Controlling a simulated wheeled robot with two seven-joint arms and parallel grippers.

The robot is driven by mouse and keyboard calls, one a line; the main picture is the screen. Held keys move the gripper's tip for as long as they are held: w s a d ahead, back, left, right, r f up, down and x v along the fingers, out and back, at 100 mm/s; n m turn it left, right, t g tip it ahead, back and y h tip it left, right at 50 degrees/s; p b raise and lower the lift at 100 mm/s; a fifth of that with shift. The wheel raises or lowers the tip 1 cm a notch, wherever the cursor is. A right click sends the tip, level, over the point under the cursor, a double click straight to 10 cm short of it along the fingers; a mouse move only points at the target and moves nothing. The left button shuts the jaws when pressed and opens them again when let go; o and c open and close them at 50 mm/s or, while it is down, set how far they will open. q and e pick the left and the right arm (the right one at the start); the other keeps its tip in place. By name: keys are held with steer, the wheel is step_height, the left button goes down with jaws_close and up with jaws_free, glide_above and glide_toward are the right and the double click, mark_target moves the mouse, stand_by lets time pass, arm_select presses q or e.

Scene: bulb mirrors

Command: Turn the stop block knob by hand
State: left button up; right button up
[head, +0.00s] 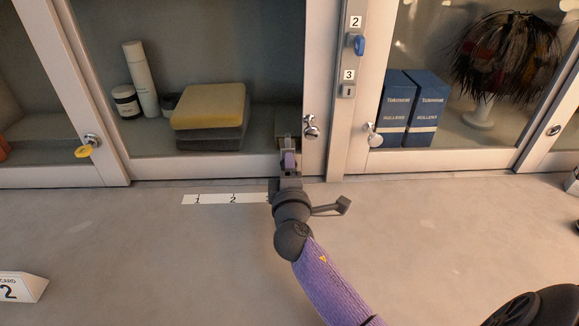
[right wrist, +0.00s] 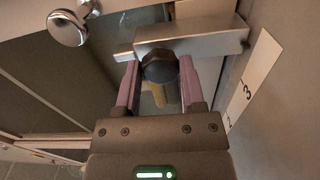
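The stop block (right wrist: 205,40) is a grey metal bar at the foot of the cabinet door in the right wrist view. Its dark, rounded knob (right wrist: 160,67) sits between the purple fingers of my right gripper (right wrist: 160,80). The fingers lie close against both sides of the knob, with no clear gap. In the head view my right gripper (head: 289,160) reaches the lower door frame and hides most of the block and the knob. A white number strip (head: 225,199) lies beside it on the counter, its 3 partly covered. My left gripper is not in view.
Glass doors front the cabinet, with a round metal door knob (head: 311,127) just above my gripper. Keys hang at the yellow tag (head: 83,151), blue tag (head: 359,45) and grey tag (head: 375,140). A number card (head: 22,287) stands at left. The counter (head: 160,260) is mostly clear.

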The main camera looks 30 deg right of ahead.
steer(key=o, duration=0.4)
steer(key=shift+c, duration=0.2)
steer(key=shift+p+v, duration=0.35)
steer(key=shift+v, duration=2.65)
